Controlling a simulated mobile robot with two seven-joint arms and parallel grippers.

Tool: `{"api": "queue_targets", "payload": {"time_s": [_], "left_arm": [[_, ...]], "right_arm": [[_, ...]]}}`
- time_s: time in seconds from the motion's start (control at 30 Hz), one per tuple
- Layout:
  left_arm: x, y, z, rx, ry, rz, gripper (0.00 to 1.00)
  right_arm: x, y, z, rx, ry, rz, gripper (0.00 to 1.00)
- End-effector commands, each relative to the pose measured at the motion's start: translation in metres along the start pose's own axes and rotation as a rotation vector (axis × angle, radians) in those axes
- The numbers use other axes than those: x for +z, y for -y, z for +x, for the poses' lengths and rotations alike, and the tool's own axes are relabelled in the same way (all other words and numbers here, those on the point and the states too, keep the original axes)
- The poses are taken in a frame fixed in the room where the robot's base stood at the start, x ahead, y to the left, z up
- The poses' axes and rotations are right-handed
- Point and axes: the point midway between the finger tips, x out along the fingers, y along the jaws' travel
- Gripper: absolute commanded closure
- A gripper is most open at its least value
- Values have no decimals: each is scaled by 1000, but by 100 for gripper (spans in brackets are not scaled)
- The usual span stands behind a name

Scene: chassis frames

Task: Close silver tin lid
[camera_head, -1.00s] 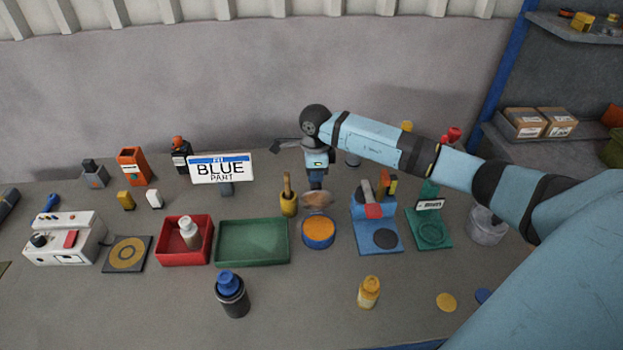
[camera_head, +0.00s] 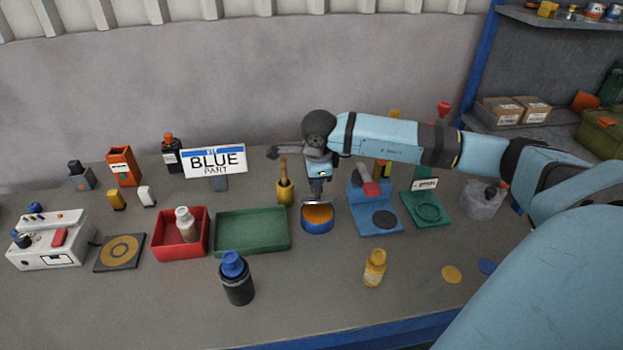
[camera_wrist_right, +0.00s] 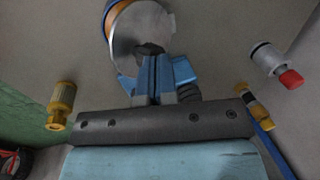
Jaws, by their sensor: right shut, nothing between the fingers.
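The tin (camera_head: 317,224) is a round blue can with an orange inside, standing on the bench right of the green tray. Its silver lid (camera_wrist_right: 127,34) stands raised over the tin in the wrist view, with part of the blue and orange rim beside it. In the head view only a thin grey edge of the lid shows at the tin's back. My right gripper (camera_head: 316,195) is shut and empty, pointing down at the back of the tin. Its fingertips (camera_wrist_right: 152,52) are at the lid; contact is unclear. My left gripper is not in view.
A blue stand (camera_head: 372,222) is close on the right. The green tray (camera_head: 252,249) lies to the left. The bench in front of the tin is clear.

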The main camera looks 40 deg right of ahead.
Motion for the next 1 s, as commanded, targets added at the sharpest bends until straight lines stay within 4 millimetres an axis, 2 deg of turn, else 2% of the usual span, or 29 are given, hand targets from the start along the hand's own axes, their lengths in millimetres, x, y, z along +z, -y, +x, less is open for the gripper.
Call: {"api": "queue_targets", "payload": {"time_s": [0.2,0.5,0.7,1.0], "left_arm": [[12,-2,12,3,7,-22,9],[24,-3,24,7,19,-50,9],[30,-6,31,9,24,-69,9],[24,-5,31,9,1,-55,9]], "right_arm": [[0,-22,10,-1,0,0,100],[0,-45,21,0,0,0,100],[0,-54,26,0,0,1,100],[0,-60,30,1,0,0,100]]}}
